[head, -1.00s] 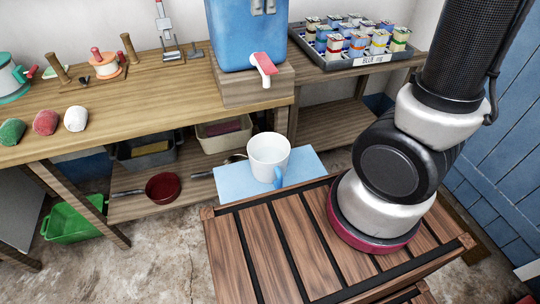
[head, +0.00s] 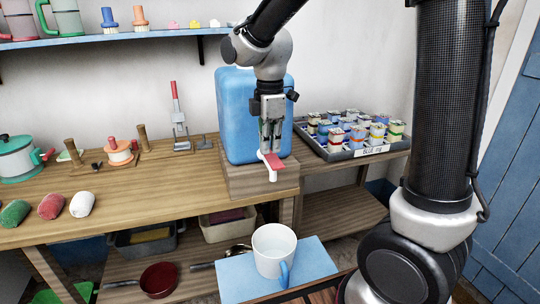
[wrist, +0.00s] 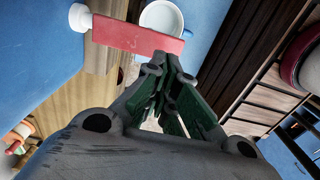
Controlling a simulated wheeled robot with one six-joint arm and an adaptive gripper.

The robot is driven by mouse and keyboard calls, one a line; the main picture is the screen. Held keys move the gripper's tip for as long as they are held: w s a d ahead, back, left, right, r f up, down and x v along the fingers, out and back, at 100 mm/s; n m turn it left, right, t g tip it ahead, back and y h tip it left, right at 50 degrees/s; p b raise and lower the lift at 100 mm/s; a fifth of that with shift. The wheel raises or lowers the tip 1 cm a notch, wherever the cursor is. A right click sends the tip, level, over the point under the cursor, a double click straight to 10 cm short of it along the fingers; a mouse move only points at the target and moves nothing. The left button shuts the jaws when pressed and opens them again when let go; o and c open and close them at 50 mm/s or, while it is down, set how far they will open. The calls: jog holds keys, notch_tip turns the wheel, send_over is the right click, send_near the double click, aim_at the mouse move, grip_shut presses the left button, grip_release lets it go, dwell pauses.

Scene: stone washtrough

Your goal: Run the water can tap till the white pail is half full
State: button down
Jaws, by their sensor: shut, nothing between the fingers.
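The blue water can (head: 232,110) stands on a wooden block on the bench. Its tap has a red lever (head: 273,161) and a white spout, and the lever also shows in the wrist view (wrist: 138,37). My gripper (head: 269,150) is shut and empty, pointing down just above the lever; I cannot tell if it touches. The white pail (head: 268,255), with a blue handle, stands upright below the tap on a light blue board. Its rim shows partly in the wrist view (wrist: 162,18), behind the lever. No water stream shows. The pail's level cannot be made out.
A tray of tins (head: 357,150) stands on the bench right of the can. A pot (head: 18,160) and several coloured rolls lie at the left. A red bowl (head: 160,279) and bins sit on the lower shelf. Bench front between rolls and can is clear.

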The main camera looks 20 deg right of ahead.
aim_at(271, 165)
jog(key=shift+f, duration=1.7)
jog(key=shift+s+f, duration=0.15)
jog(key=shift+f, duration=0.5)
jog(key=shift+s+f, duration=0.15)
jog(key=shift+f, duration=0.45)
jog(key=shift+r, duration=0.1)
dwell(0.4)
jog(key=shift+r, duration=0.95)
notch_tip(271, 165, up, 14)
jog(key=shift+s, duration=0.2)
